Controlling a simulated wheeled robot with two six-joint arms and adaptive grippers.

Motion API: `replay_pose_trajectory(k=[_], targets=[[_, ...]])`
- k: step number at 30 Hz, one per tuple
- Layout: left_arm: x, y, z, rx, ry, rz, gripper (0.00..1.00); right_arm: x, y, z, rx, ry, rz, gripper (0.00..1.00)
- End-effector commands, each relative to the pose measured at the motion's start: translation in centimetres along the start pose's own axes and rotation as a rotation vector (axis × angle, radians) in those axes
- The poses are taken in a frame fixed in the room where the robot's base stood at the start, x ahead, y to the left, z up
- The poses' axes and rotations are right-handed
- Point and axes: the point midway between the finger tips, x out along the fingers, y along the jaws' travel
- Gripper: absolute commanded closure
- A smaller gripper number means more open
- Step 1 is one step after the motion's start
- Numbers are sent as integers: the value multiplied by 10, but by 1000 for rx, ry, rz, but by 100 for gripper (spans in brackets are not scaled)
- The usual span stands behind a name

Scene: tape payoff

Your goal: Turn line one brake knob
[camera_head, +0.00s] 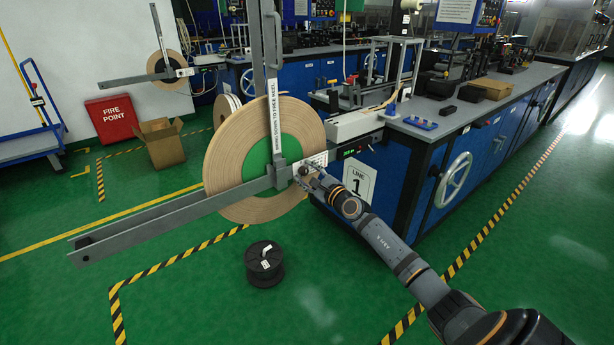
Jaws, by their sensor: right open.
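The brake knob (303,171) is a small dark round knob at the hub end of the reel arm, beside a white label plate. My right gripper (308,178) is at the knob, its fingers open on either side of it; I cannot tell whether they touch it. The large tan tape reel (228,160) with a green centre hangs upright behind the grey arm (180,212). A vertical bar (274,120) with a printed label crosses the reel's front. The line one sign (356,184) is on the blue machine just right of my gripper. My left gripper is not in view.
A black spool (264,265) lies on the green floor below the reel. The blue machine bench (406,170) stands close behind my right arm. A cardboard box (160,143) and a red fire point box (110,119) are at the left. Striped floor tape surrounds open floor.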

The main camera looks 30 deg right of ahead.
Motion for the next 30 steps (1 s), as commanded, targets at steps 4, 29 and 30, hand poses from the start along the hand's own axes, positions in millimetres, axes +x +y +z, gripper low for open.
replay_pose_trajectory(k=[4, 29, 30], targets=[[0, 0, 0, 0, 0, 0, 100, 0, 0, 0, 0, 0, 0, 53], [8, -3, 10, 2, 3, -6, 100, -1, -1, 1, 110, 3, 2, 100], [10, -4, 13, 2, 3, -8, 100, -1, -1, 1, 138, 4, 2, 100]])
